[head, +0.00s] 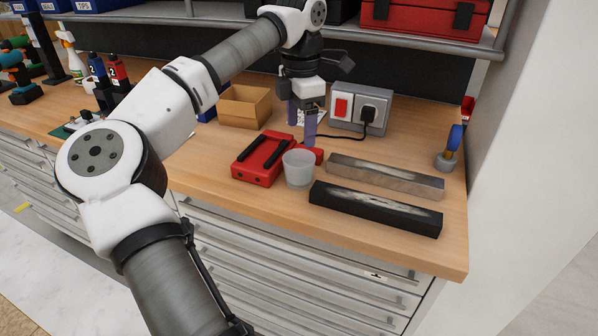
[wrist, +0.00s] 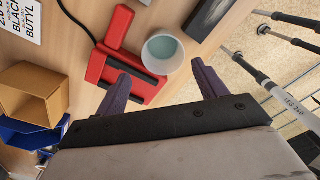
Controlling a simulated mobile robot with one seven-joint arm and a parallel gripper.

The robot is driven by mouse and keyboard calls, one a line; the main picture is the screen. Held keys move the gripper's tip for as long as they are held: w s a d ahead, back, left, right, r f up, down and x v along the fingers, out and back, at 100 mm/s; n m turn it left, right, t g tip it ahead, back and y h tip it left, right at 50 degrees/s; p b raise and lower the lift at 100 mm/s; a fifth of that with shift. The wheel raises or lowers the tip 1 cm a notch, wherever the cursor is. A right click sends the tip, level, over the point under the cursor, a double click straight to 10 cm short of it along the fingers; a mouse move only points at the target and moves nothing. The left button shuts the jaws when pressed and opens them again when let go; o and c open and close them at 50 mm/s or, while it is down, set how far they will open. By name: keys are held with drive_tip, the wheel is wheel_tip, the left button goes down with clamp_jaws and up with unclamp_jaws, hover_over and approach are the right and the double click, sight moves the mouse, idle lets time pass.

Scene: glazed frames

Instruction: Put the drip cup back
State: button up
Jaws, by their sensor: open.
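The drip cup is a small frosted, translucent cup (head: 298,168). It stands upright near the front of the wooden bench (head: 220,188), at the right side of a red fixture (head: 255,170) with two black bars. In the wrist view the cup (wrist: 163,55) shows a teal inside and overlaps the edge of the red fixture (wrist: 118,28); I cannot tell whether they touch. My gripper (head: 302,130) is open and empty, with purple fingers pointing down behind the cup in the head view. In the wrist view the cup appears beyond and between the fingertips (wrist: 160,76).
A black bar (head: 375,210) and a grey bar (head: 385,177) lie right of the cup. Behind are a grey socket box (head: 360,112) with a plugged cable and a cardboard bin (head: 244,106). A blue-topped item (head: 449,148) stands far right. A shelf (head: 420,38) hangs above.

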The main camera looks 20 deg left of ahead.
sight(299, 161)
drive_tip(key=shift+s+f+p, duration=0.2)
drive_tip(key=shift+f+p, duration=0.2)
drive_tip(key=shift+f, duration=1.9)
drive_tip(key=shift+s+f+p, duration=0.15)
drive_tip(key=shift+f+p, duration=0.2)
drive_tip(key=shift+f, duration=1.9)
drive_tip(key=shift+c, duration=0.3)
drive_tip(key=c, duration=0.8)
drive_tip(key=shift+r, duration=0.1)
